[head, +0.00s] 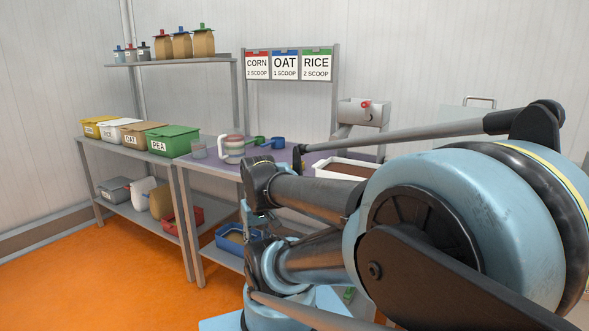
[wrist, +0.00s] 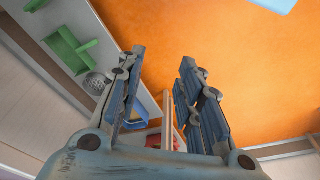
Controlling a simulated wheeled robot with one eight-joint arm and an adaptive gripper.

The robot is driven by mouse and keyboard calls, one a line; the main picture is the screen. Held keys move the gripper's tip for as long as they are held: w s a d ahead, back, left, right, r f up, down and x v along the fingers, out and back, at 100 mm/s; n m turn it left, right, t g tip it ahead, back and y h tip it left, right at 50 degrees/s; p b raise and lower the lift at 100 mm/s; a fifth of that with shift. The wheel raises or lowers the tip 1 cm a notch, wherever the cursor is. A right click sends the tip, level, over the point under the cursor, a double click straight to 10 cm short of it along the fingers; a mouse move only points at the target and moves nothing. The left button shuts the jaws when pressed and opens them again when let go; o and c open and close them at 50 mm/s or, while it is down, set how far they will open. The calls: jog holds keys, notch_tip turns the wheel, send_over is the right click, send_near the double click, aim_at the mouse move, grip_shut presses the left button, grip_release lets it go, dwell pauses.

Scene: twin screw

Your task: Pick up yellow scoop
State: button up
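In the head view a green scoop (head: 258,140) and a blue scoop (head: 277,144) lie on the purple-topped table (head: 207,164), near a striped jug (head: 232,149). My gripper (wrist: 163,58) is open and empty in the wrist view, its two fingers apart above the orange floor. In the head view my own arm covers the right part of the table and whatever lies behind it.
Yellow (head: 96,129), white, brown and green lidded bins (head: 173,141) line the left table. Red (head: 184,219) and blue trays (head: 232,246) sit on lower shelves. In the wrist view a green object (wrist: 72,46) lies at left. Orange floor (head: 90,270) is clear at front left.

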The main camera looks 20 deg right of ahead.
jog(key=shift+o, duration=0.8)
jog(key=w+d+r+m+g, duration=0.1)
jog(key=w+d+r+m, duration=0.4)
jog(key=w+r, duration=0.65)
jog(key=w+d+r+m+g, duration=0.1)
jog(key=w+d+r+m, duration=0.2)
jog(key=w+d+r, duration=0.7)
jog(key=w+d+r+m, duration=0.3)
jog(key=w+d+r, duration=0.3)
jog(key=w, duration=0.4)
jog(key=f, duration=0.8)
jog(key=d+f, duration=0.1)
jog(key=f, duration=0.3)
jog(key=shift+s+d, duration=0.1)
jog(key=shift+s, duration=0.05)
jog(key=shift+w+f, duration=0.2)
jog(key=shift+f, duration=2.55)
jog(key=shift+c, duration=0.6)
